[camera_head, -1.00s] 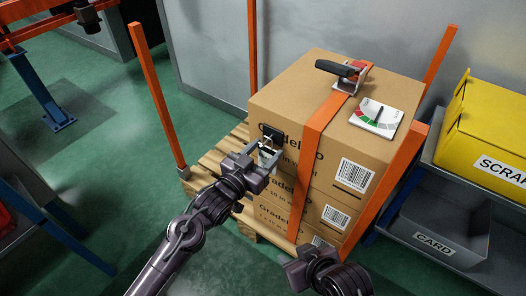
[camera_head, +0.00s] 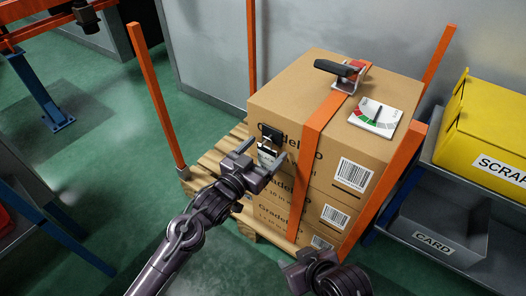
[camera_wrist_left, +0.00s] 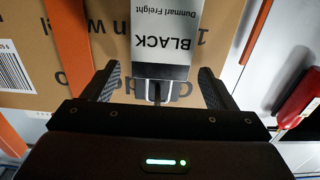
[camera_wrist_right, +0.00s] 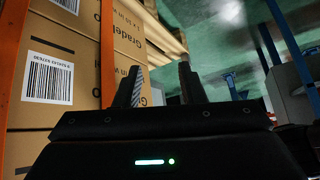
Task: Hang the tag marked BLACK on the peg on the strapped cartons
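The white and grey tag marked BLACK (camera_wrist_left: 160,35) is against the carton front. In the head view the tag (camera_head: 267,153) sits just below a small black fitting (camera_head: 271,134) on the upper carton, probably the peg. A metal loop (camera_wrist_left: 155,90) shows at the tag's top end; whether it is around the peg I cannot tell. My left gripper (camera_head: 266,151) is open, its fingers apart on either side of the tag's top end. My right gripper (camera_head: 300,264) is low in front of the cartons. Its fingers (camera_wrist_right: 160,85) are apart and empty in the right wrist view.
The cartons (camera_head: 275,88) stand on a wooden pallet (camera_head: 213,158) between orange posts (camera_head: 158,95). An orange strap (camera_head: 312,150) with a buckle (camera_head: 346,72) crosses them. A dial card (camera_head: 376,117) lies on top. Yellow SCRAP (camera_head: 490,125) and grey CARD (camera_head: 440,220) bins stand right.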

